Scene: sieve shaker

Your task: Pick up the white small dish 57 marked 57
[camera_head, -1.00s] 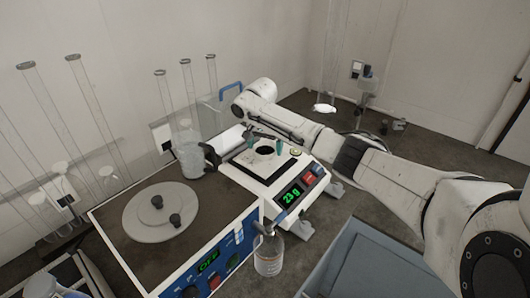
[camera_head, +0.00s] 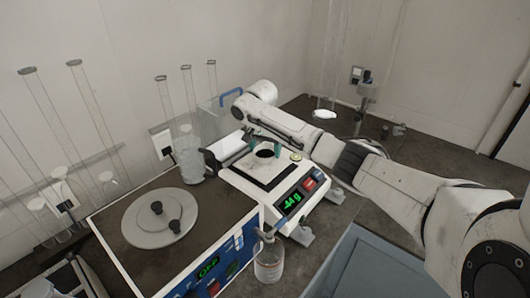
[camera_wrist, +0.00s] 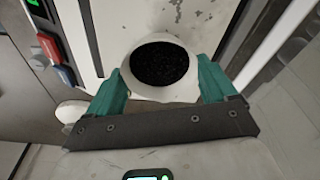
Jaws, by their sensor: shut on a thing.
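The white small dish (camera_wrist: 184,92) holds dark, black grains (camera_wrist: 160,62). In the wrist view it sits between the two teal fingers of my gripper (camera_wrist: 160,75), which are shut on it. In the head view the dish (camera_head: 264,154) is over the plate of the white balance (camera_head: 235,178), with my gripper (camera_head: 264,145) at its sides. The gap beneath the dish cannot be judged clearly. No 57 marking can be read. The balance display (camera_head: 291,201) appears to read a negative value, about -44 g.
A sieve shaker (camera_head: 110,220) with a round grey lid stands left of the balance. Tall glass tubes (camera_head: 92,100) line the left. A blue-grey bin (camera_head: 370,265) is at front right.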

